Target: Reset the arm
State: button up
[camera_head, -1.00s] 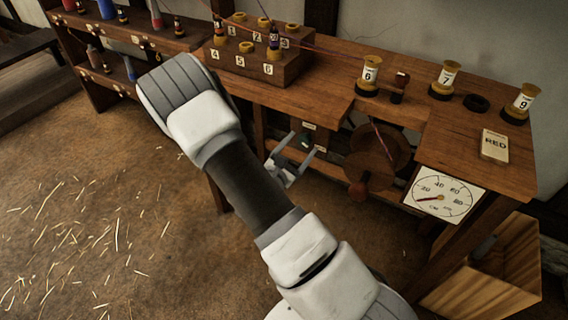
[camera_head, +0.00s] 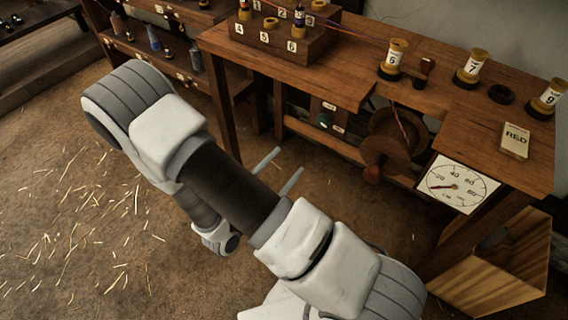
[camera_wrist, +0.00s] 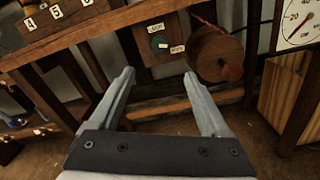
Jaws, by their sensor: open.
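My gripper (camera_head: 279,171) is open and empty in the head view. Its two grey fingers point toward the workbench (camera_head: 330,65), and most of its body is hidden behind my arm. In the wrist view my gripper (camera_wrist: 160,82) shows both fingers spread apart with nothing between them. Beyond them are a small panel with a green knob (camera_wrist: 158,44) and a wooden reel (camera_wrist: 216,54) under the bench top. My gripper appears apart from the bench.
Numbered spools, including spool 7 (camera_head: 473,67), stand on the bench. A numbered block (camera_head: 283,38), a RED card (camera_head: 515,140) and a dial (camera_head: 457,184) are there too. A wooden bin (camera_head: 490,262) stands at lower right. Straw-strewn floor (camera_head: 90,215) is open at left.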

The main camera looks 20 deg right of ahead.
dwell(0.4)
jog(key=s+d+r+m+g+y, duration=0.35)
jog(key=s+r+m+g, duration=0.3)
jog(key=m, duration=0.25)
jog(key=s+d+r+m+g+y, duration=0.2)
jog(key=s+r+m+g+y, duration=0.2)
jog(key=s+r+m+g, duration=0.3)
jog(key=a+r+m+t+y+p, duration=0.2)
jog(key=r+p, duration=0.6)
jog(key=r, duration=0.6)
jog(key=a+r+m+t+y+p, duration=0.3)
jog(key=r+t+p, duration=0.3)
jog(key=r, duration=0.8)
jog(key=y+p, duration=0.1)
jog(key=p, duration=0.1)
jog(key=shift+s+a+y+p, duration=0.3)
jog(key=shift+a+y, duration=0.05)
jog(key=shift+a, duration=0.05)
